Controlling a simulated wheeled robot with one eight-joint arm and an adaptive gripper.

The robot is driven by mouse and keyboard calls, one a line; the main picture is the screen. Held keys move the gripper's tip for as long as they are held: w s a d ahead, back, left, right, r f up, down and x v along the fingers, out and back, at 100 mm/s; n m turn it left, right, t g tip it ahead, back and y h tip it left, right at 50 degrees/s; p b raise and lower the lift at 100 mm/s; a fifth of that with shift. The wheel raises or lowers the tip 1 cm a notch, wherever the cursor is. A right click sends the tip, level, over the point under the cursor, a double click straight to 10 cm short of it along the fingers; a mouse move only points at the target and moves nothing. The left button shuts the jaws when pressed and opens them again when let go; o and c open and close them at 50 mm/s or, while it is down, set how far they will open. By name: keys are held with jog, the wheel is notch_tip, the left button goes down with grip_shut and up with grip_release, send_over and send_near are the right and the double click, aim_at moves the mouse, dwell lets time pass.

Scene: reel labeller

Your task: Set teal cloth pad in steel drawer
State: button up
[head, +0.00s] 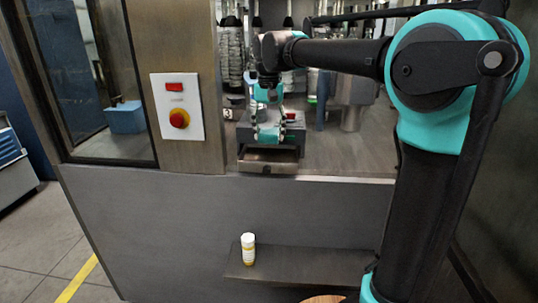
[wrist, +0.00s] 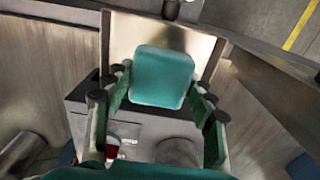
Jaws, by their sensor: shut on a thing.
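The teal cloth pad (wrist: 163,77) is a rounded square, held between the fingers of my gripper (wrist: 160,92) in the wrist view. The gripper is shut on its sides. The steel drawer (wrist: 128,38) is pulled out beneath and beyond the pad, its bare metal showing around it. In the head view the drawer (head: 267,166) juts from the front of a dark box, and my gripper (head: 268,133) hangs just above it, pointing down. I cannot tell whether the pad touches the drawer floor. The pad is not distinct in the head view.
The dark box (wrist: 80,122) holding the drawer stands on a counter. A red-and-white part (wrist: 112,146) is on its top. A red button panel (head: 178,106) is on the post at left. A white bottle (head: 248,249) stands on a low shelf (head: 310,264).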

aim_at(269, 131)
notch_tip(269, 131, down, 8)
jog(key=shift+f, duration=0.1)
dwell(0.4)
jog(key=o, duration=1)
jog(key=shift+o, duration=0.2)
notch_tip(269, 131, up, 12)
jog(key=shift+r, duration=0.1)
